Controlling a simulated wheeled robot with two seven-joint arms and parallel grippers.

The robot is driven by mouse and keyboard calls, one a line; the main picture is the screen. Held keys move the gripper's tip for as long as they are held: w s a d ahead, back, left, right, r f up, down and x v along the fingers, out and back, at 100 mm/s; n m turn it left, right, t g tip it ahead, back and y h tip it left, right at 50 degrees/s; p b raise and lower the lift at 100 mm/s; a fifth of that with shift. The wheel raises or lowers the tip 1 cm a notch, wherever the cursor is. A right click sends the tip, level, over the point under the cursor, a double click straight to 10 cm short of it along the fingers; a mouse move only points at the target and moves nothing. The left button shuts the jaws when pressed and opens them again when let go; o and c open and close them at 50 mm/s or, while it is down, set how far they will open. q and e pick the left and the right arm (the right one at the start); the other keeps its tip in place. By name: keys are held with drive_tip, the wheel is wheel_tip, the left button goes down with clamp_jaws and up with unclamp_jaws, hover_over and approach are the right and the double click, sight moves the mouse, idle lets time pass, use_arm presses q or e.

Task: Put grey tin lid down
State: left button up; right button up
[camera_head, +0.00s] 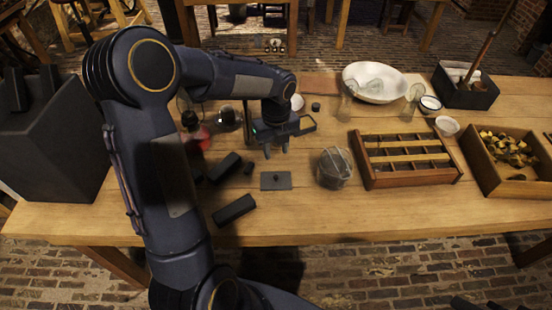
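The grey tin lid (276,181) is a flat, dark grey rectangle with a small knob in its middle. It appears to lie flat on the wooden table, near the front edge. My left gripper (276,151) is above and behind the lid, pointing down, with its two fingers apart and nothing visible between them. The lid is clear of the fingers. My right gripper does not show.
Dark blocks (234,209) lie left of the lid. A white bowl (376,82) is behind. Table (320,222) is bare in front.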

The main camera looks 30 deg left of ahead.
use_arm(q)
drive_tip(key=s+d+r+n+t+h, duration=0.1)
drive_tip(key=s+d+r+n+t, duration=0.1)
drive_tip(key=s+r+n, duration=0.8)
drive_tip(key=s+d+n+t+h, duration=0.2)
drive_tip(key=s+d+n, duration=0.3)
drive_tip(key=s+n, duration=0.7)
drive_tip(key=n+t, duration=0.1)
drive_tip(key=n, duration=0.4)
drive_tip(key=shift+d+f+t+h, duration=0.2)
drive_tip(key=shift+t+h, duration=0.1)
drive_tip(key=shift+h, duration=0.1)
drive_tip(key=shift+s+a, duration=0.1)
drive_tip(key=shift+s, duration=0.05)
